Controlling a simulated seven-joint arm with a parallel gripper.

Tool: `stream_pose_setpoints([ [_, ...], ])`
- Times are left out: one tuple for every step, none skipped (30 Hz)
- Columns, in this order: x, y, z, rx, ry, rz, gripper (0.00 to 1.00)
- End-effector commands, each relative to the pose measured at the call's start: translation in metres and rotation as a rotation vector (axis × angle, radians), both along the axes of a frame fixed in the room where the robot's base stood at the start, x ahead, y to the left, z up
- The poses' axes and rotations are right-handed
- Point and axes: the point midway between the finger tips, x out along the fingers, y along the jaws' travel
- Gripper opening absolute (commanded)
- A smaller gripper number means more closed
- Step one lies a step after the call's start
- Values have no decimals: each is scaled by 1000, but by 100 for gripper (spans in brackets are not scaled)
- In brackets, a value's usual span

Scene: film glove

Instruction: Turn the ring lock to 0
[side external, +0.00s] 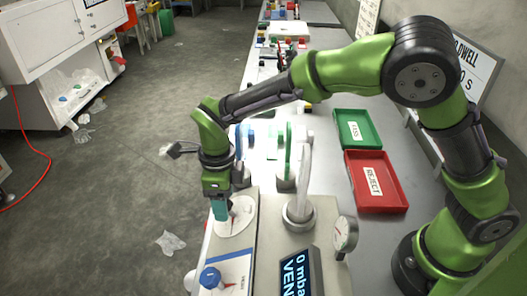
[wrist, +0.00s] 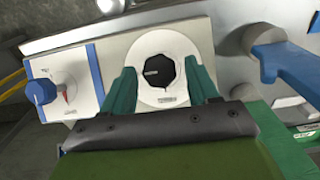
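The ring lock (wrist: 160,72) is a pale round ring with a black many-sided centre on a light panel. A small label shows on the black centre and another low on the ring, both too small to read. In the side view the lock's pale disc (side external: 240,222) is partly hidden by my gripper (side external: 220,208). In the wrist view my gripper (wrist: 161,67) has its two teal fingers apart, one on each side of the black centre. They overlap the ring in the picture; I cannot tell whether they touch it.
A blue knob (side external: 210,277) on a pale plate is beside the lock. A blue handle (wrist: 285,68) is at right. Red (side external: 383,202) and green (side external: 340,137) trays lie behind.

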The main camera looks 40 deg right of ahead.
Motion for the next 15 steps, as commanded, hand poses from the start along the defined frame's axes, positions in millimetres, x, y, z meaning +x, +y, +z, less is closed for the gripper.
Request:
stream_pose_setpoints([
  [0,0,0,0,0,0,51],
  [0,0,0,0,0,0,46],
  [0,0,0,0,0,0,40],
  [0,0,0,0,0,0,36],
  [0,0,0,0,0,0,31],
  [0,0,0,0,0,0,25],
  [0,0,0,0,0,0,20],
  [0,0,0,0,0,0,16],
  [0,0,0,0,0,0,10],
  [0,0,1,0,0,0,9],
  [0,0,1,0,0,1,9],
  [0,0,1,1,1,2,9],
  [0,0,1,1,1,3,9],
  [0,0,1,2,2,5,9],
  [0,0,1,4,4,9,9],
])
